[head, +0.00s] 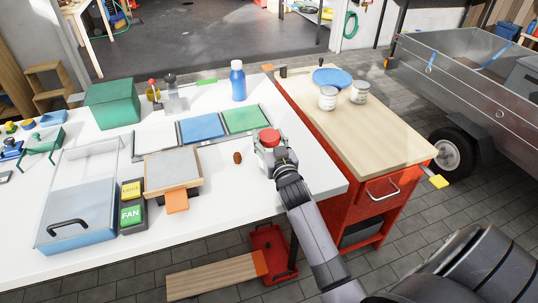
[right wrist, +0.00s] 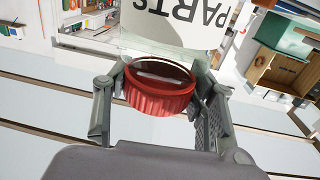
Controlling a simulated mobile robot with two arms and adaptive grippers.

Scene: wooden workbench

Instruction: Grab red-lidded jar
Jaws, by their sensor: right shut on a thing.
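The red-lidded jar (head: 268,138) is at the right part of the white bench, with its red lid on top. My right gripper (head: 276,153) reaches it from the front right and hides much of its body. In the right wrist view the ribbed red lid (right wrist: 160,92) sits between the two fingers of the right gripper (right wrist: 160,100), which are shut on the jar. A white label reading PARTS (right wrist: 180,25) shows upside down beyond the lid. I cannot tell whether the jar touches the bench. My left gripper is not in view.
A small brown object (head: 237,158) lies left of the jar. Blue (head: 201,128) and green (head: 245,119) panels and a blue bottle (head: 238,81) are behind. A wood-topped red cabinet (head: 365,130) holding two small cans stands to the right. A framed grey-topped box (head: 172,168) stands left.

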